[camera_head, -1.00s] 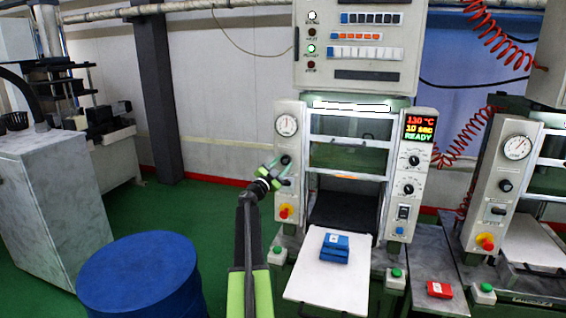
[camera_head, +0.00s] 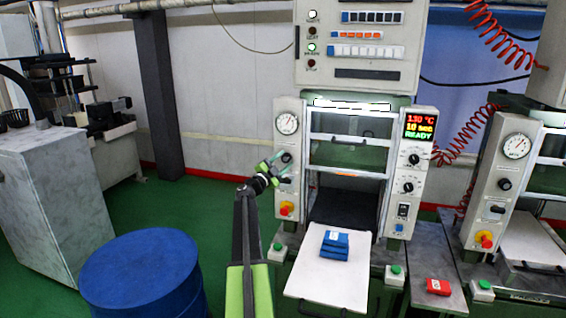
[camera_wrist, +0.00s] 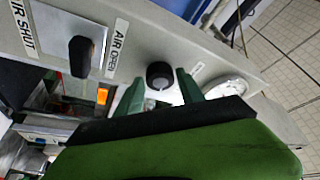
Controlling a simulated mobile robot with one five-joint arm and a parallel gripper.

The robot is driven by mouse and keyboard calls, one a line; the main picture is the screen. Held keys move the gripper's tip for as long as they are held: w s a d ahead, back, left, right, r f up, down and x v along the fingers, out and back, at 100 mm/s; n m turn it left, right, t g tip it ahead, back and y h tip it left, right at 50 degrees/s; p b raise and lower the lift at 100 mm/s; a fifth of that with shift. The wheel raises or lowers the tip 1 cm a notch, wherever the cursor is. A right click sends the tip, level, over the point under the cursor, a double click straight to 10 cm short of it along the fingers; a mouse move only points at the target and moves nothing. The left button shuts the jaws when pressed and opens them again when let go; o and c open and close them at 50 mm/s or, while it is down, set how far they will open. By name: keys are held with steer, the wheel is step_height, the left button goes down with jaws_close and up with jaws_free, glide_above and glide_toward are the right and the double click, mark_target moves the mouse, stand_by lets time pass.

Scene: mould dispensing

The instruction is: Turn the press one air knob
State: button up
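The middle press has a left control panel with a round black knob (camera_head: 287,157) below its gauge. In the wrist view, the round knob (camera_wrist: 160,75) shows between the fingertips, with a small unreadable label beside it. A black lever knob (camera_wrist: 81,56) sits to its left between labels reading "AIR OPEN" and, partly cut off, "AIR SHUT". My gripper (camera_wrist: 160,88) is open, its green fingers on either side of the round knob; whether they touch it I cannot tell. In the head view my gripper (camera_head: 277,167) is at this panel, and the lever is not clear there.
The pressure gauge (camera_wrist: 226,88) is right of the fingers in the wrist view. A red-and-yellow stop button (camera_head: 286,209) is below my gripper. A blue block (camera_head: 334,246) lies on the white tray (camera_head: 315,280). A blue drum (camera_head: 140,270) stands left of my arm.

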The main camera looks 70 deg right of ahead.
steer(key=shift+o, duration=1.1)
steer(key=b+v, duration=0.4)
steer(key=v, duration=1.3)
steer(key=shift+a, duration=0.25)
steer(key=shift+w, duration=0.1)
